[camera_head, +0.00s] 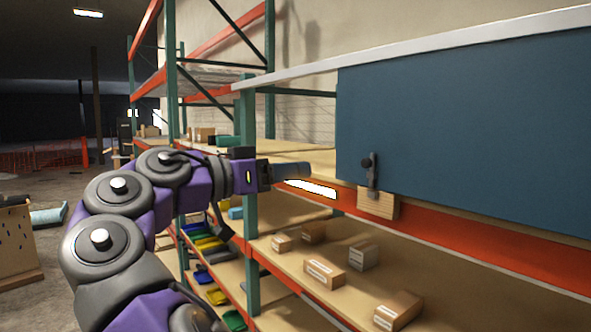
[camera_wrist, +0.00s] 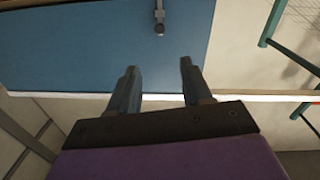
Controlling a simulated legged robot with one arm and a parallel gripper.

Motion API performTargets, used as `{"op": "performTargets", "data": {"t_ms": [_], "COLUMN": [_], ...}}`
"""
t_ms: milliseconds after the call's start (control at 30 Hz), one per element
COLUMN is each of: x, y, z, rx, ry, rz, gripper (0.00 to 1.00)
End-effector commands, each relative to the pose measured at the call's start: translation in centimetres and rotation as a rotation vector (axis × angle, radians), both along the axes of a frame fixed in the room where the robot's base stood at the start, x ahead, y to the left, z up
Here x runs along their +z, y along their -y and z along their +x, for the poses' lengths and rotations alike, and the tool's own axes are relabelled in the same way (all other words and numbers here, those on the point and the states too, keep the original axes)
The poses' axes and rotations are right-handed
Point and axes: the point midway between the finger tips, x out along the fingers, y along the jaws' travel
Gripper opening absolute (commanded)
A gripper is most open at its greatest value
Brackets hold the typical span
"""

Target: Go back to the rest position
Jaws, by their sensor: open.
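My gripper (camera_wrist: 157,82) is open in the wrist view, with its two fingers apart and nothing between them. In the head view my purple and grey arm reaches right, and my gripper (camera_head: 300,170) is in front of the shelf rack, left of the blue panel (camera_head: 460,125). The blue panel also fills the upper left of the wrist view (camera_wrist: 80,50). A dark lever (camera_head: 371,175) sits on a small wooden block at the panel's lower left. The lever also shows in the wrist view (camera_wrist: 159,17), beyond the fingertips and apart from them.
An orange shelf beam (camera_head: 450,247) runs below the panel. Several cardboard boxes (camera_head: 325,272) lie on the shelf underneath. Green rack posts (camera_head: 249,200) stand close behind my arm. Coloured bins (camera_head: 208,243) are lower left. Open floor (camera_head: 90,225) lies at the far left.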

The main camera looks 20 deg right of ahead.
Motion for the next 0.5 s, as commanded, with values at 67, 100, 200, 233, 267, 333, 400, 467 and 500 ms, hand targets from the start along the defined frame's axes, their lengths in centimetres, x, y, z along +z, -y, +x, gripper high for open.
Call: {"op": "performTargets", "data": {"t_ms": [67,100,200,233,267,333,400,467,500], "x": [0.0,0.0,0.0,0.0,0.0,-0.2,-0.8,-1.7,-2.5], "y": [0.0,0.0,0.0,0.0,0.0,0.2,0.8,1.9,2.7], "z": [0.0,0.0,0.0,0.0,0.0,-0.1,-0.3,-0.6,-0.9], "rx": [0.000,0.000,0.000,-0.001,-0.001,-0.005,-0.016,-0.032,-0.042], "ry": [0.000,0.000,0.000,-0.001,-0.001,-0.010,-0.036,-0.075,-0.111], "rz": [0.000,0.000,0.000,0.000,0.000,0.001,0.005,0.012,0.020], "gripper": [0.49,0.49,0.49,0.49,0.49,0.49,0.49,0.49,0.49]}}
